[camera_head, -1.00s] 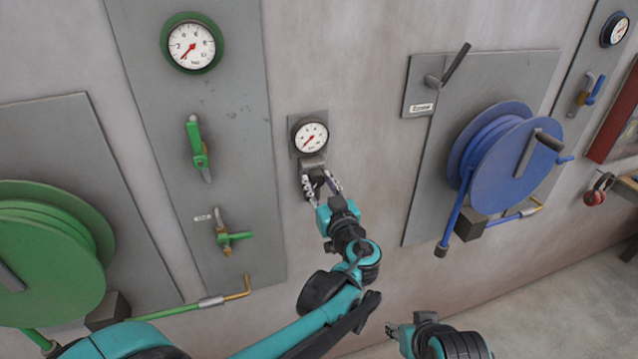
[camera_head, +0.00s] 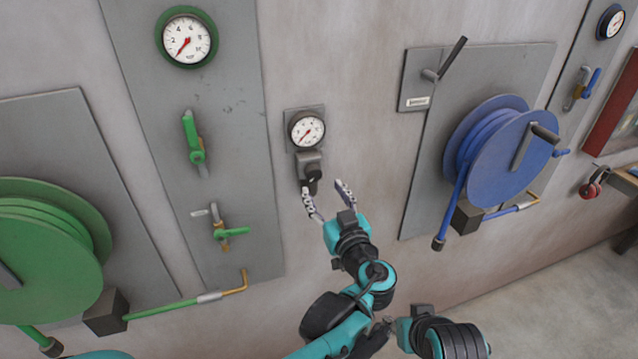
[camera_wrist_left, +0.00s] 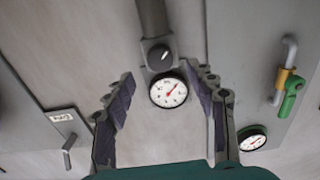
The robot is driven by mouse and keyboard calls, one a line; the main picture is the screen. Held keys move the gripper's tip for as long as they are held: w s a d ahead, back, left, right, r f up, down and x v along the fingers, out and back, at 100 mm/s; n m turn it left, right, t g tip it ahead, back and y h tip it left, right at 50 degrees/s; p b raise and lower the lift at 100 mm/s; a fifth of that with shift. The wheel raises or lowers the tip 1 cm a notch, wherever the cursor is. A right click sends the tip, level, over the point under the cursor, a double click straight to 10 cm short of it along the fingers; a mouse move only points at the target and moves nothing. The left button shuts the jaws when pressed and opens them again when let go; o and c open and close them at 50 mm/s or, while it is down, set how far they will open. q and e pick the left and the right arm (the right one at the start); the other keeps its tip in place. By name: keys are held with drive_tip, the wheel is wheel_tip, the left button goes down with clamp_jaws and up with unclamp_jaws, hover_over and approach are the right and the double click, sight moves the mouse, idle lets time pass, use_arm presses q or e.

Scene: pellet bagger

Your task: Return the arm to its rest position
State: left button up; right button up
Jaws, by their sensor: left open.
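My left gripper (camera_head: 324,188) is open and empty, just below and to the right of the black knob (camera_head: 313,173) under the small wall gauge (camera_head: 307,129). In the left wrist view the open fingers (camera_wrist_left: 165,110) spread on either side of the gauge (camera_wrist_left: 169,90), with the knob (camera_wrist_left: 158,54) above it and nothing between the fingertips. My left arm (camera_head: 345,328) reaches up from the bottom of the head view. My right arm (camera_head: 450,335) shows at the bottom right of centre; its gripper is not clear.
A green hose reel (camera_head: 45,250) is at left, and a grey panel with a green-rimmed gauge (camera_head: 187,37) and green valves (camera_head: 193,137) stands beside it. A blue hose reel (camera_head: 505,160) and a lever (camera_head: 452,58) are at right. Bare wall (camera_head: 370,110) lies between.

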use_arm(q)
drive_tip(key=shift+s+d, duration=0.15)
drive_tip(key=shift+s, duration=0.3)
drive_tip(key=s+a+f+m+g+b, duration=0.1)
drive_tip(key=s+a+f+g+b, duration=0.25)
drive_tip(key=a+f, duration=0.45)
drive_tip(key=s+a+f+g+b, duration=0.2)
drive_tip(key=s+a+f+g, duration=0.4)
drive_tip(key=a, duration=0.5)
drive_tip(key=s+a+f+m+h+b, duration=0.1)
drive_tip(key=s+f+h+b, duration=0.3)
drive_tip(key=s+f, duration=0.7)
drive_tip(key=shift+s+f+m+h, duration=0.2)
drive_tip(key=shift+f+m+h, duration=0.1)
drive_tip(key=shift+m+h, duration=0.55)
